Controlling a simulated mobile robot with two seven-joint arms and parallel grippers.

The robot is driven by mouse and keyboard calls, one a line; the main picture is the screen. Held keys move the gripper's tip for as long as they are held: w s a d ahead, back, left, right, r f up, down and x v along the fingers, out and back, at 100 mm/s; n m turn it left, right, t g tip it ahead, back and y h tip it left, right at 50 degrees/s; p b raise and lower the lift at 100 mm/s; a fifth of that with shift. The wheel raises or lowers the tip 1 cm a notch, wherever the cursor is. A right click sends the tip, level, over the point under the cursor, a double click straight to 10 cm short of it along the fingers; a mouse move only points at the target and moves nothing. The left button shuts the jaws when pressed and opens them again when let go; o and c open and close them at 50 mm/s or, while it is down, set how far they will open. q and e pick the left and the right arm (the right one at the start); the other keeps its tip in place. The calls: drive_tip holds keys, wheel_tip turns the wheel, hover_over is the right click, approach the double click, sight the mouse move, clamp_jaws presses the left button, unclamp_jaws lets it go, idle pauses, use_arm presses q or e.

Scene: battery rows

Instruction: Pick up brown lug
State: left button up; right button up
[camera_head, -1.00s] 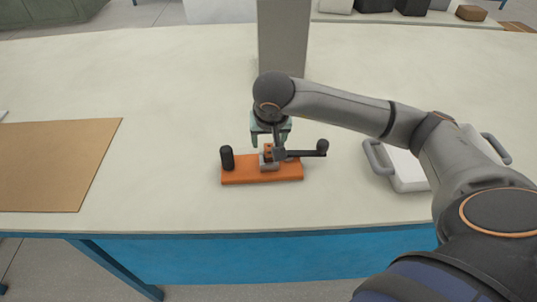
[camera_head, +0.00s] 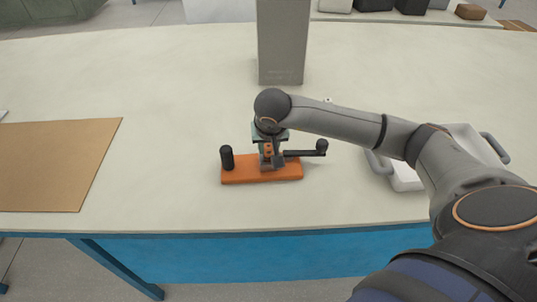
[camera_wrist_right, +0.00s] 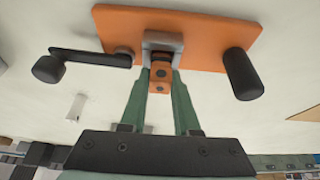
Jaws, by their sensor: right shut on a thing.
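The brown lug (camera_wrist_right: 160,76) is a small orange-brown block with dark holes, at the grey metal clamp (camera_wrist_right: 163,42) on an orange base plate (camera_wrist_right: 200,25). In the head view the base plate (camera_head: 238,174) lies near the table's front edge. My right gripper (camera_head: 266,160) reaches down over the plate's middle. In the right wrist view its green fingers (camera_wrist_right: 160,80) stand on either side of the lug and are shut on it. The lug still sits at the clamp; the fingers partly hide it. My left gripper is not in view.
A black upright handle (camera_head: 227,158) stands at the plate's left end. A dark crank arm with a knob (camera_head: 321,146) sticks out right. A grey box (camera_head: 282,45) stands behind, a white tray (camera_head: 408,178) right, a brown board (camera_head: 55,165) left.

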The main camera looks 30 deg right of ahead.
sight(268, 145)
clamp_jaws()
drive_tip(key=shift+r, duration=0.5)
wheel_tip(268, 145, up, 2)
drive_tip(key=shift+w+r, duration=0.1)
drive_tip(key=shift+r, duration=0.05)
drive_tip(key=s+a+r, duration=0.3)
drive_tip(key=s+r, duration=0.6)
drive_tip(key=s, duration=0.4)
drive_tip(key=shift+s+a+r+b, duration=0.25)
drive_tip(key=shift+s+r+b, duration=0.1)
drive_tip(key=shift+s+b, duration=0.1)
